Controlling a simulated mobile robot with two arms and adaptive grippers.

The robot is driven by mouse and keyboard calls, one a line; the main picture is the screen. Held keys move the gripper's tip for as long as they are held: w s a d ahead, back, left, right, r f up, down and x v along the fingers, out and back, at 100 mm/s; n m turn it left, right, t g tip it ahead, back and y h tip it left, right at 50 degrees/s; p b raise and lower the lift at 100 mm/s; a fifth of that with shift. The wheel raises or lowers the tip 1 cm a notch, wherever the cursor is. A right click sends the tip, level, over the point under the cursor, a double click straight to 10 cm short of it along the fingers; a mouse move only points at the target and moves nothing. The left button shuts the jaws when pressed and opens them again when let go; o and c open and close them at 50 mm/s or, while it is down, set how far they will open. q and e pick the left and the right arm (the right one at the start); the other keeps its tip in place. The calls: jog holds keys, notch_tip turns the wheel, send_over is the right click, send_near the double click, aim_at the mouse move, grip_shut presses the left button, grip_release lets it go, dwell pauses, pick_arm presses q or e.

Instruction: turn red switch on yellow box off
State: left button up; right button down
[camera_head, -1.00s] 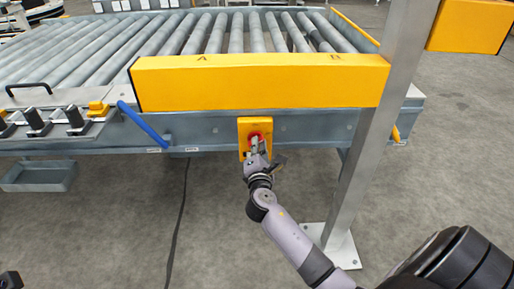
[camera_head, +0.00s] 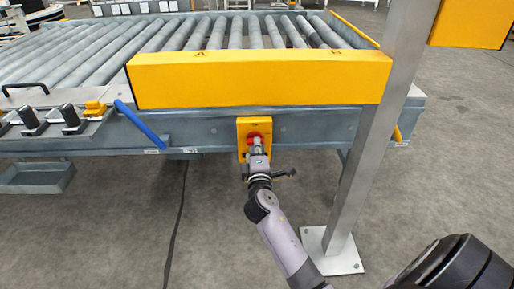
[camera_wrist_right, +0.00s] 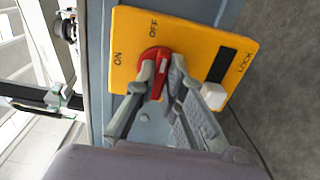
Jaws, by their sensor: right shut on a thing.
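The yellow box (camera_head: 243,126) is fixed to the grey side beam of the roller conveyor. Its red switch (camera_head: 253,137) is partly covered by my right gripper (camera_head: 257,146). In the right wrist view the box (camera_wrist_right: 190,28) bears the labels ON, OFF and LOCK, and the red switch (camera_wrist_right: 157,53) is a round knob with a raised handle. The right gripper (camera_wrist_right: 162,68) is shut on that handle, one finger on each side. The handle runs roughly lengthwise between the fingers; which label it points to I cannot tell for sure. My left gripper is not in view.
The roller conveyor's yellow end plate (camera_head: 260,80) juts out above the box. A grey post (camera_head: 370,140) with a floor plate stands to the right. A blue lever (camera_head: 140,124) is at the left. The floor below is open, with a dark cable (camera_head: 178,215).

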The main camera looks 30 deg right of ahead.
jog(key=shift+f, duration=0.1)
jog(key=c, duration=1.7)
grip_release()
jog(key=v, duration=1.2)
